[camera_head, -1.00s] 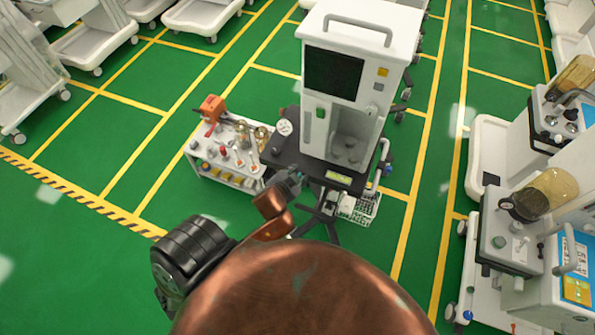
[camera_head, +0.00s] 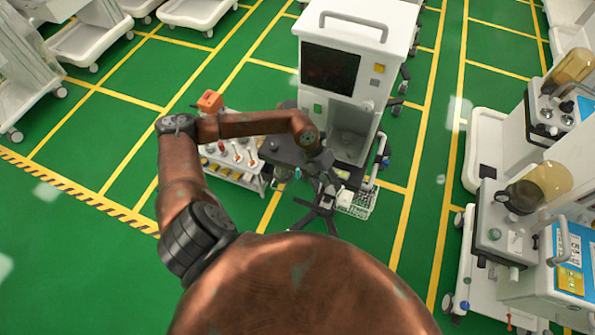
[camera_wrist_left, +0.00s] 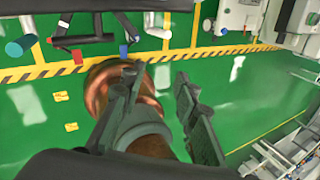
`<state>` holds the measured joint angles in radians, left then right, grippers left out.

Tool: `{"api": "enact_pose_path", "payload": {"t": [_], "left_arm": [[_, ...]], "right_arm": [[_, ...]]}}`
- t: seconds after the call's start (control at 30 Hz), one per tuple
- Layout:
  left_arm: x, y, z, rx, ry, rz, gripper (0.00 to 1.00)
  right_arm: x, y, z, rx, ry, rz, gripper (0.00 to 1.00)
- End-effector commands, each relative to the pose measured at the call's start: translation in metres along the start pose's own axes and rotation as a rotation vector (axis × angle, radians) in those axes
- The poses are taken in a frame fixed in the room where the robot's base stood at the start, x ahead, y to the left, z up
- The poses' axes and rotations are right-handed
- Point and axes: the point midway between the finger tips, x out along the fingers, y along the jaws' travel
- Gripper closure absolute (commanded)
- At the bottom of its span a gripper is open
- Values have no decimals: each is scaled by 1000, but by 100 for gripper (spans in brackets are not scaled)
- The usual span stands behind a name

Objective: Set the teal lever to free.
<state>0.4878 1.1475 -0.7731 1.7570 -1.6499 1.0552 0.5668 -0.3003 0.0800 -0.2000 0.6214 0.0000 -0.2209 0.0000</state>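A teal cylinder (camera_wrist_left: 20,46) on a short grey stem shows at the upper left of the left wrist view. It looks like the grip of the teal lever; its set position cannot be read. In the head view a small teal spot (camera_head: 297,173) shows at the front edge of the cart's dark worktop. My left gripper (camera_head: 326,186) is at the front of that worktop, just right of the teal spot. In the left wrist view its two fingers (camera_wrist_left: 157,76) are apart with nothing between them. My right gripper is not in view.
The white anaesthesia cart (camera_head: 375,75) stands beyond the gripper. A side trolley (camera_head: 236,160) with bottles and red-topped parts stands at its left. A dark frame with red and blue ends (camera_wrist_left: 90,38) is near the gripper. Another machine (camera_head: 500,240) is at the right. Green floor in front is clear.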

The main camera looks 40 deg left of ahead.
Motion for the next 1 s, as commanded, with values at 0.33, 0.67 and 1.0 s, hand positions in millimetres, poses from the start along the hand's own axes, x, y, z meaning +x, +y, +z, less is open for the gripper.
{"api": "enact_pose_path", "payload": {"t": [0.33, 0.67, 1.0], "left_arm": [[-54, 134, 8, -39, 68, 431, 71], [-12, 154, 4, -42, 71, 432, 71], [13, 165, 3, -40, 68, 431, 71]], "right_arm": [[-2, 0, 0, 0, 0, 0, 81], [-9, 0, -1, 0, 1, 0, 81], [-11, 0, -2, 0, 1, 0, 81]]}}
